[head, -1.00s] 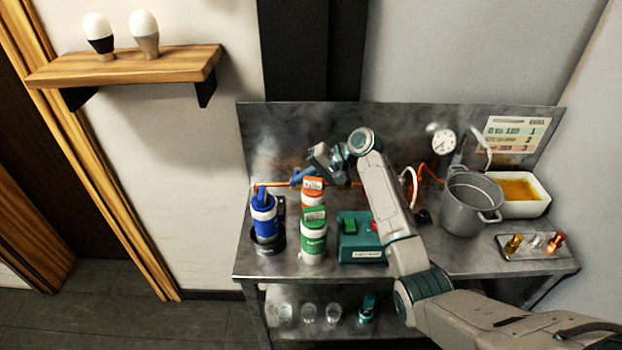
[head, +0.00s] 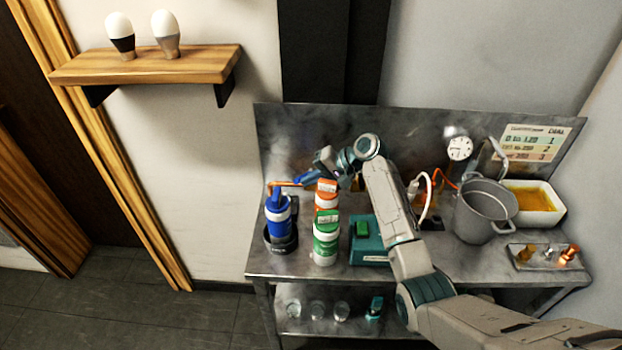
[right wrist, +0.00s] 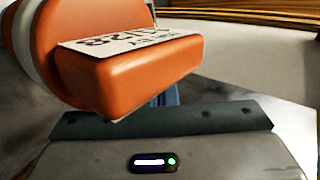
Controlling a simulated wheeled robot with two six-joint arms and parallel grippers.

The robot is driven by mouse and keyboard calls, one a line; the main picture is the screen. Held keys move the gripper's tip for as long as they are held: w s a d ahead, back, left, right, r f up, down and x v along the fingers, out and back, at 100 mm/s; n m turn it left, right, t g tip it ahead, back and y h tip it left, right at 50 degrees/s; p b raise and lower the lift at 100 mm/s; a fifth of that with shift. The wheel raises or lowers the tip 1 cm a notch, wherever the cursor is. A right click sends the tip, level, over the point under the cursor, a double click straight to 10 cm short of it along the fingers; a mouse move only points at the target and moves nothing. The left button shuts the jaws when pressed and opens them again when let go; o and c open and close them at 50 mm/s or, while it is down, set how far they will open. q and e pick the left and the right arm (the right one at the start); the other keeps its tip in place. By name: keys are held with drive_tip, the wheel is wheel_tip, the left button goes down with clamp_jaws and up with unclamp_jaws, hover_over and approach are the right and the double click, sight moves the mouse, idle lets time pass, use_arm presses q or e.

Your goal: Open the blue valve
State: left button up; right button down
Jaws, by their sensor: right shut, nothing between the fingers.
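The blue valve handle (head: 306,177) shows in the head view at the back of the steel bench, by the copper pipe (head: 284,184), behind the canisters. My right gripper (head: 323,160) is shut and empty, just above and beside the handle; I cannot tell whether they touch. In the right wrist view a blue piece (right wrist: 168,97) shows behind an orange canister lid (right wrist: 140,65), partly hidden by the lid and my gripper body; it may be the valve. My left gripper is not in view.
A blue canister (head: 278,216) in a dark holder, an orange canister (head: 326,188) and a green-and-white canister (head: 326,240) stand in front of the valve. A teal box (head: 368,252), a metal pot (head: 484,212) and a white tray (head: 556,215) stand to the right.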

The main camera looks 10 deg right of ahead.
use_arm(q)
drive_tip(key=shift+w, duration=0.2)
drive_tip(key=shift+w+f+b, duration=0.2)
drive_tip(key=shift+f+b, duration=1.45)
use_arm(e)
drive_tip(key=v, duration=1)
drive_tip(key=shift+s+d+r, duration=0.15)
drive_tip(key=shift+d+r, duration=0.1)
drive_tip(key=shift+d, duration=0.1)
